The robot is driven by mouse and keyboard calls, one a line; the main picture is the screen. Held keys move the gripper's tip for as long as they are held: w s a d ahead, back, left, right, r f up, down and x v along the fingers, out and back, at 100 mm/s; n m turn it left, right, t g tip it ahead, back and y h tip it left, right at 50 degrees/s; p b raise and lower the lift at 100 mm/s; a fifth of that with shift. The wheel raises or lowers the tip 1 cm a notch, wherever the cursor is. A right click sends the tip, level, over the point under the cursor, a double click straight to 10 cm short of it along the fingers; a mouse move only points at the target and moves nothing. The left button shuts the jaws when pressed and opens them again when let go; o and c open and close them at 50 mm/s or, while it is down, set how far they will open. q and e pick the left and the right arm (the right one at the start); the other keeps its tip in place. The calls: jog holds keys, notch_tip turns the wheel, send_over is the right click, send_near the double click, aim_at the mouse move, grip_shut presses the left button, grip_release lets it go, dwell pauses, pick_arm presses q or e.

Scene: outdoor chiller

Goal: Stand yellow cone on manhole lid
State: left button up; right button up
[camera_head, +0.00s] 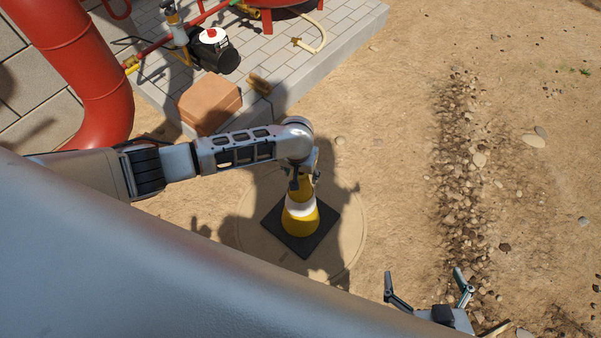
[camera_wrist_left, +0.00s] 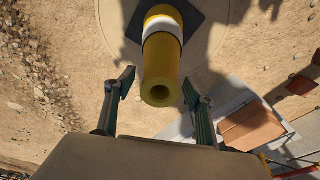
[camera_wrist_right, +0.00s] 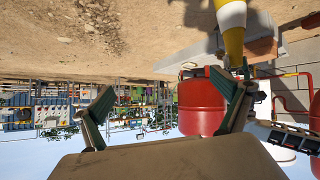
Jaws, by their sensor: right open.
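The yellow cone (camera_head: 300,219) with a white band stands upright on its black square base on the round, sand-coloured manhole lid (camera_head: 248,236). The base lies wholly within the lid's rim. My left gripper (camera_head: 304,178) is at the cone's top. In the left wrist view its fingers (camera_wrist_left: 158,88) are spread, with the cone's hollow tip (camera_wrist_left: 160,93) between them and gaps on both sides. My right gripper (camera_head: 428,283) is open and empty, low in the head view, right of the lid. The cone also shows upside down in the right wrist view (camera_wrist_right: 232,18).
A paved slab with a raised edge (camera_head: 345,48) lies at the back, bearing a black pump (camera_head: 222,57) and pipes. A terracotta block (camera_head: 208,103) and a thick red pipe (camera_head: 92,75) stand left of the lid. Open sand with a strip of stones (camera_head: 462,150) lies right.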

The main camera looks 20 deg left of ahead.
jog(key=shift+f, duration=0.1)
